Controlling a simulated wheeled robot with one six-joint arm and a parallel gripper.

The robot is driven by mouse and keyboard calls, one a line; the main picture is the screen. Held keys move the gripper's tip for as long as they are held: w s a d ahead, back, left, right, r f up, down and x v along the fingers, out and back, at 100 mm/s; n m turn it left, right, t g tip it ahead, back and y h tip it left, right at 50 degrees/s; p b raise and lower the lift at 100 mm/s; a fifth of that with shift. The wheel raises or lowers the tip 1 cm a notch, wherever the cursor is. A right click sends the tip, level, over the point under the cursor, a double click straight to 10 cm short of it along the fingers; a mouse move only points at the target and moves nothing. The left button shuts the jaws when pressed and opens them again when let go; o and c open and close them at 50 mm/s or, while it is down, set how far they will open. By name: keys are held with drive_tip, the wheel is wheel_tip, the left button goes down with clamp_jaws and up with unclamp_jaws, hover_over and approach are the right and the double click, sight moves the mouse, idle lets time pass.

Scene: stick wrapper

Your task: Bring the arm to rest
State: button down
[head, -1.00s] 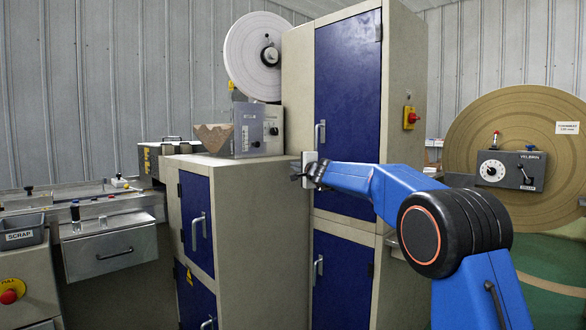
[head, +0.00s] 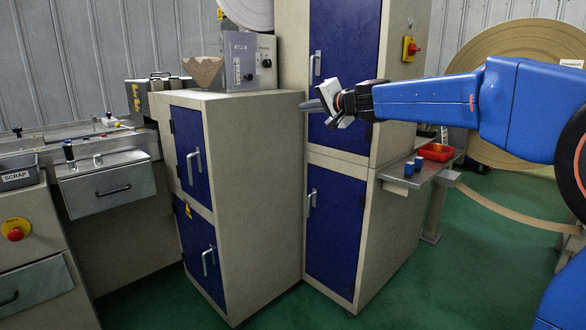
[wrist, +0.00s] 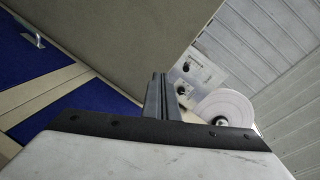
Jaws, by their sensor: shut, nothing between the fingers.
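My arm reaches in from the right of the head view, and my gripper (head: 314,106) points left, in front of the tall blue-doored cabinet (head: 342,60). In the wrist view my gripper (wrist: 157,80) has its two grey fingers together, with nothing between them. The fingers stand in front of a plain beige cabinet side (wrist: 110,40) there. In the head view the gripper appears near the right edge of the lower cabinet's top; whether it touches anything cannot be told.
The lower cabinet (head: 250,170) stands left of my gripper. A metal shelf (head: 405,182) with blue blocks and a red tray (head: 436,152) juts out below my arm. Green floor (head: 445,270) is open at the lower right.

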drive_tip(key=s+d+f+n+g+h, duration=0.2)
drive_tip(key=s+d+f, duration=0.6)
drive_tip(key=s, duration=0.9)
drive_tip(key=s+d+f+n+g+h, duration=0.1)
drive_tip(key=s+d+f+g+h, duration=0.2)
drive_tip(key=s+d+f, duration=0.5)
drive_tip(key=s+d+f+n+g+h, duration=0.2)
drive_tip(key=s+d+f, duration=0.6)
drive_tip(key=s+f, duration=1.1)
drive_tip(key=s+g+h, duration=0.1)
drive_tip(key=s+h, duration=0.1)
drive_tip(key=s, duration=0.5)
drive_tip(key=shift+d+n, duration=0.3)
drive_tip(key=shift+a, duration=0.15)
